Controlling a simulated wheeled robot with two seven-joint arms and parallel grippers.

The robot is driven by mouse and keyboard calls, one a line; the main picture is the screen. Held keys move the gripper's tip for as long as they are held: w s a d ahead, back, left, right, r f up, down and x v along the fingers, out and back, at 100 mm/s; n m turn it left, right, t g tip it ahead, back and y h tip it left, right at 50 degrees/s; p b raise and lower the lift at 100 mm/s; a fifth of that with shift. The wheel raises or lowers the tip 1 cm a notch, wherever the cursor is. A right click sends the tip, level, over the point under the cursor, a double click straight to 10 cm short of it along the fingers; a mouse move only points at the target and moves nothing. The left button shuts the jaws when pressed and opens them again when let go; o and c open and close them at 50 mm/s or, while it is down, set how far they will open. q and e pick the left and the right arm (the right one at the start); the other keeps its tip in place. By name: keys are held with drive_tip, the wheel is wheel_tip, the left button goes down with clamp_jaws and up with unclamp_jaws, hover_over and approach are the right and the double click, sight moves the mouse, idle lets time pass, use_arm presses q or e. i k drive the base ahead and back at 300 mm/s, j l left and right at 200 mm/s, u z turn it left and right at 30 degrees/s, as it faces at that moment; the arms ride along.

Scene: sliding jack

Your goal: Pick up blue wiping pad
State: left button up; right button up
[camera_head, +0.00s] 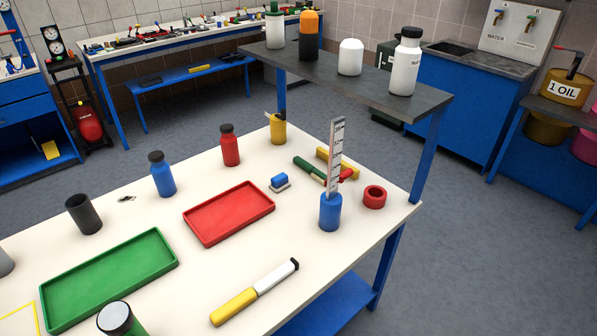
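A small blue block on a grey base, which looks like the blue wiping pad (280,181), lies on the white table (330,262). It sits to the right of the red tray (229,213) and to the left of the blue cylinder (330,212) with an upright scale in it. Nothing touches or covers the pad. Neither of my grippers shows in this view.
Green and red rods (308,169), a yellow block (338,162) and a red ring (374,197) lie behind and right of the pad. A white-and-yellow tool (255,291) lies in front. A raised grey shelf (350,82) with bottles stands behind. Blue (162,175) and red (229,146) bottles stand left.

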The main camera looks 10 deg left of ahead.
sight(279, 182)
drive_tip(key=i+l, duration=0.2)
drive_tip(key=l, duration=0.15)
drive_tip(key=i+l+u, duration=0.1)
drive_tip(key=i+l, duration=0.3)
drive_tip(key=l, duration=0.25)
